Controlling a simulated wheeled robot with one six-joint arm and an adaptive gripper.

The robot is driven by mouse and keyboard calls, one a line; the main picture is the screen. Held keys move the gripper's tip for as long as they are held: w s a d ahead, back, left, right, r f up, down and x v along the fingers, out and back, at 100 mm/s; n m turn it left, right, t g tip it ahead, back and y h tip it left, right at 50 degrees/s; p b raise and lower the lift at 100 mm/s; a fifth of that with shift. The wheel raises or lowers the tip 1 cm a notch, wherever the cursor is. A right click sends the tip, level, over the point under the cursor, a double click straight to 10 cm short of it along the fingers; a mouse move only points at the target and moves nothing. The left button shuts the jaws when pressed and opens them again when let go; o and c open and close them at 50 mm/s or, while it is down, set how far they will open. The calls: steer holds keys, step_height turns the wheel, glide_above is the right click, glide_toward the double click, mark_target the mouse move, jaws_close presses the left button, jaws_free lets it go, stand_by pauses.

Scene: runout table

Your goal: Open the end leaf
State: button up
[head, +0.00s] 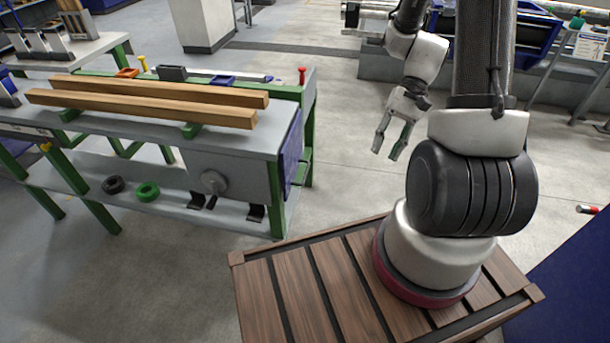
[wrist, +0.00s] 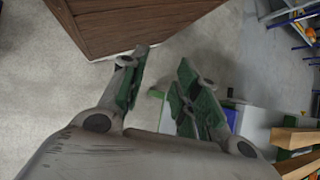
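The runout table (head: 240,138) stands at the left in the head view, with a grey top and green legs. A blue panel, which looks like the end leaf (head: 292,155), hangs down at the table's right end. My gripper (head: 386,154) is in the air to the right of that end, apart from the leaf, fingers pointing down. In the wrist view my gripper (wrist: 160,72) has its two green-padded fingers spread with nothing between them. Part of the table (wrist: 258,125) shows beyond the right finger there; a small blue patch is mostly hidden.
Two long wooden beams (head: 165,96) lie on green supports on the table. A grey crank disc (head: 213,181) is on its front, and black and green rings (head: 147,191) lie on the lower shelf. A slatted wooden platform (head: 300,290) is in front. Floor between table end and gripper is clear.

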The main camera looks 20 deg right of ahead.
steer(key=w+a+f+m+t+y, duration=0.1)
steer(key=w+a+f+y, duration=0.15)
steer(key=f, duration=0.55)
steer(key=w+a+f+m+y, duration=0.1)
steer(key=a+f+m+y, duration=0.15)
steer(key=f, duration=0.45)
steer(key=n+t+y, duration=0.2)
steer(key=n+t, duration=0.1)
steer(key=t, duration=0.8)
glide_toward(305, 175)
steer(key=w+a+f, duration=0.1)
steer(key=w+a, duration=0.1)
steer(key=x, duration=0.7)
steer(key=shift+w+a+f, duration=0.1)
steer(key=shift+w+f, duration=0.05)
steer(key=shift+f, duration=0.05)
steer(key=shift+c, duration=0.4)
jaws_close()
